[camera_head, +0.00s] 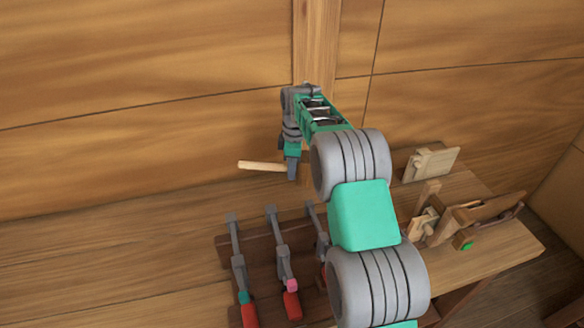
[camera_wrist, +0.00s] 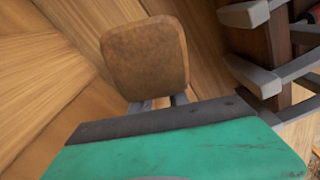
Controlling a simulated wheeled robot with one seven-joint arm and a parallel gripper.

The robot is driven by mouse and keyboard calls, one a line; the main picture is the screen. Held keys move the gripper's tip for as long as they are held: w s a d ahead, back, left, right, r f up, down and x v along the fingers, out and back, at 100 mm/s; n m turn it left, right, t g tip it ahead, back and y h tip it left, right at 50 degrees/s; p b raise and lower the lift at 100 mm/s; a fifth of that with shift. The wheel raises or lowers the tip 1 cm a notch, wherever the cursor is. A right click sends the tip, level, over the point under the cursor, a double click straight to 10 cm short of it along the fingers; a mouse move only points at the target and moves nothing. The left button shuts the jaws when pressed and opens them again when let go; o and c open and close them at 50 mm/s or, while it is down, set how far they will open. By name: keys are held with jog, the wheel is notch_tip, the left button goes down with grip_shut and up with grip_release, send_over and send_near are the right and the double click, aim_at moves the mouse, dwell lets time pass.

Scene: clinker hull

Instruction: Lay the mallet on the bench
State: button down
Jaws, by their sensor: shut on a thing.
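My gripper (camera_head: 292,168) is shut on the mallet and holds it up in front of the plank wall. In the head view a pale wooden handle (camera_head: 260,166) sticks out to the left of the jaws; the rest of the mallet is hidden there. In the wrist view a brown, rounded wooden block, seemingly the mallet's head (camera_wrist: 147,55), covers the fingertips of my gripper (camera_wrist: 160,103). The wooden bench (camera_head: 478,262) stands at the right in the head view, lower than and apart from the mallet. My arm hides its left part.
Several clamps (camera_head: 280,260) with red handles hang on a dark rack left of the bench; clamps (camera_wrist: 262,78) also show at the right in the wrist view. Wooden tools (camera_head: 465,215) and an upright block (camera_head: 430,163) take up the bench's back. Its front is bare.

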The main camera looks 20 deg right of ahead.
jog(key=shift+f+b, duration=2.6)
jog(key=shift+f, duration=2.65)
jog(key=shift+s, duration=0.1)
jog(key=c, duration=1.2)
grip_release()
notch_tip(320, 180, up, 8)
jog(key=shift+s+d+f+b, duration=0.1)
jog(key=shift+d+b, duration=0.05)
jog(key=shift+b, duration=0.65)
